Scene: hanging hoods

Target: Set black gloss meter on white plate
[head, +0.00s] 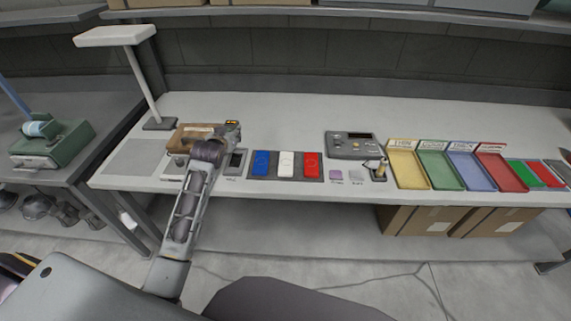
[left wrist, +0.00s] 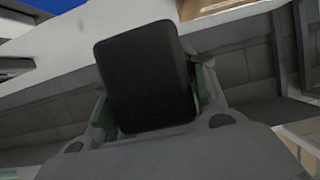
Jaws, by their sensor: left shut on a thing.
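My left gripper (head: 228,132) is over the left part of the bench, in front of a brown box. It is shut on the black gloss meter (head: 232,122), of which only a small dark part with an orange-yellow patch shows in the head view. In the left wrist view the black meter (left wrist: 145,75) is a dark rounded block between the fingers, held clear of the bench. The white plate (head: 287,164) lies flat on a dark mat, between a blue plate (head: 261,164) and a red plate (head: 312,165), to the right of the gripper. Nothing rests on it. My right gripper is out of view.
The brown box (head: 190,137) and a white lamp (head: 115,37) stand at the left. A grey console (head: 352,145) stands right of the plates. Yellow, green, blue and red trays (head: 407,170) line the right. Free bench lies behind the plates.

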